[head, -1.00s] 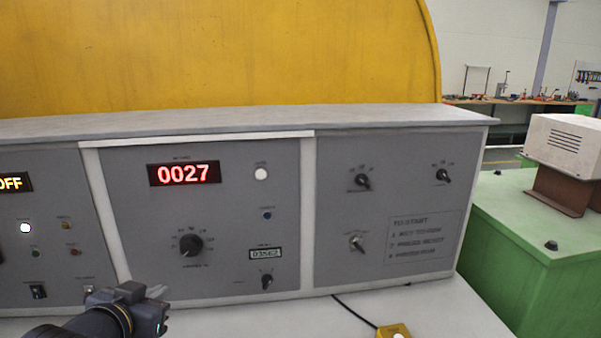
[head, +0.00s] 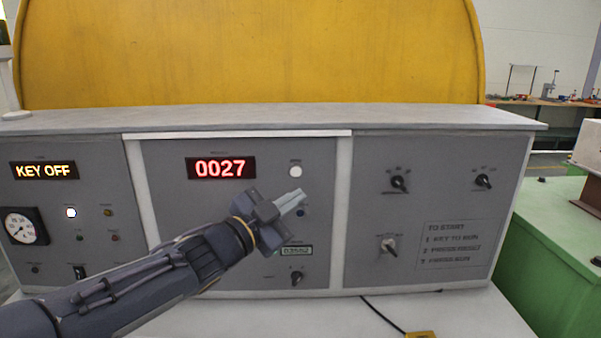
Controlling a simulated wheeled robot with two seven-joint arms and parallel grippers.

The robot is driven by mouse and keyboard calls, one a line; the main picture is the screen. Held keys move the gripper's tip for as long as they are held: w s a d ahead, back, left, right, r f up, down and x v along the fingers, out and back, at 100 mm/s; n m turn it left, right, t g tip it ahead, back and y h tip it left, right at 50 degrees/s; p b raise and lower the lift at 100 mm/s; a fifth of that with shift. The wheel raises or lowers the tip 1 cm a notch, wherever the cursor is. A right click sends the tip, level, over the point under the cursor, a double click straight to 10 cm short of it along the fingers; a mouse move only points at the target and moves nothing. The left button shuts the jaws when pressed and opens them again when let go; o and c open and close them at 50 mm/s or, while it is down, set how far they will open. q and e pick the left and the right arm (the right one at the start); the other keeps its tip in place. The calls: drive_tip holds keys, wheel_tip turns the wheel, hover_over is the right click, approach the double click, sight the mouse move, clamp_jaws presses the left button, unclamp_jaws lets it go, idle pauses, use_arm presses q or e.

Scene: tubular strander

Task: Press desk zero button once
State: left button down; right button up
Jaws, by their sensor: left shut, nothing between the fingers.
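The grey control desk (head: 320,118) fills the middle of the head view. A white round button (head: 295,171) sits to the right of the red display (head: 221,167), which reads 0027. The small label above the button is too small to read for sure. My left gripper (head: 297,198) is shut and empty, its fingers pointing up and right, just below the white button in the picture. I cannot tell how far it is from the panel. My right gripper is not in view.
The left panel has a KEY OFF display (head: 44,171), a round gauge (head: 25,226) and a lit white lamp (head: 71,212). Dark knobs (head: 399,183) sit on the right panel. A yellow box (head: 419,334) with a cable lies below. A green machine base (head: 545,235) stands right.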

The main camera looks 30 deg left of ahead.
sight(296, 171)
use_arm(q)
drive_tip(key=w+a+p, duration=0.1)
drive_tip(key=w+a, duration=0.3)
drive_tip(key=w, duration=0.3)
drive_tip(key=shift+w+a+p, duration=0.25)
drive_tip(key=shift+a+p, duration=0.05)
drive_tip(key=shift+a, duration=0.05)
drive_tip(key=shift+w, duration=0.15)
idle(1.9)
drive_tip(key=shift+w+a, duration=0.2)
drive_tip(key=shift+w, duration=0.05)
drive_tip(key=shift+w+a, duration=0.2)
drive_tip(key=shift+w, duration=0.1)
idle(0.7)
drive_tip(key=shift+s, duration=0.1)
drive_tip(key=shift+s+d, duration=0.45)
drive_tip(key=shift+s, duration=0.15)
